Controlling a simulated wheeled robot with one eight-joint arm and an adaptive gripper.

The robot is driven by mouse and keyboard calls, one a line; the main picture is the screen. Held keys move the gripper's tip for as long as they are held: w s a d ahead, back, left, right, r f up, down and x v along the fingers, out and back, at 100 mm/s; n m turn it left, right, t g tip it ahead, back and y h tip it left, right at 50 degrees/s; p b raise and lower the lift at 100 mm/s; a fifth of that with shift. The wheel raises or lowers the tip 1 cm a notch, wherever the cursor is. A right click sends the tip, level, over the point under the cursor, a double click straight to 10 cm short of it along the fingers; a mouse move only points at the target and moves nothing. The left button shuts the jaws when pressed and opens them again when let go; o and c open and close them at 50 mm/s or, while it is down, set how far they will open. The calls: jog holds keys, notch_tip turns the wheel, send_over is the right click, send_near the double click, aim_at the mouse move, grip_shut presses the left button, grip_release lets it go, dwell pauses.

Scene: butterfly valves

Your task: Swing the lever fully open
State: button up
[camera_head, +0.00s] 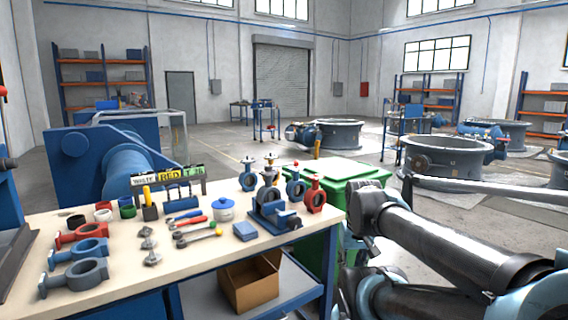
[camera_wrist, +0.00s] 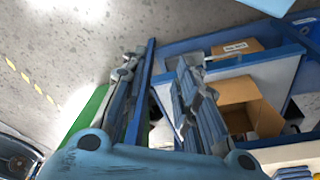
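Several small butterfly valves stand at the right end of the workbench (camera_head: 110,290): a grey one (camera_head: 247,181), a blue one (camera_head: 295,189) and a red one (camera_head: 315,199) among them. A blue vise-like block (camera_head: 270,212) sits in front of them. I cannot tell which lever is the task's lever. My gripper shows in the wrist view (camera_wrist: 160,100), with its two fingers apart and nothing seen between them. It is beyond the bench's right end, near the green bin (camera_head: 332,168), and touches no valve that I can see.
A cardboard box (camera_head: 250,283) sits on the bench's lower shelf; it also shows in the wrist view (camera_wrist: 240,95). Large round valve bodies (camera_head: 445,160) stand on the floor at the right. A long grey bar (camera_head: 490,188) crosses the right side. Open floor lies behind the bin.

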jog(key=w+a+r+n, duration=0.2)
jog(key=w+r+n, duration=0.5)
jog(key=r, duration=0.4)
notch_tip(320, 180, up, 20)
jog(key=r+n+g, duration=0.1)
jog(key=n+g, duration=0.1)
jog(key=n, duration=1.5)
send_over(295, 163)
jog(key=a, duration=0.2)
jog(key=shift+s+a+f, duration=0.2)
jog(key=shift+s+f, duration=0.05)
jog(key=shift+f, duration=4.45)
jog(key=shift+c, duration=0.5)
grip_shut()
jog(key=shift+d, duration=0.1)
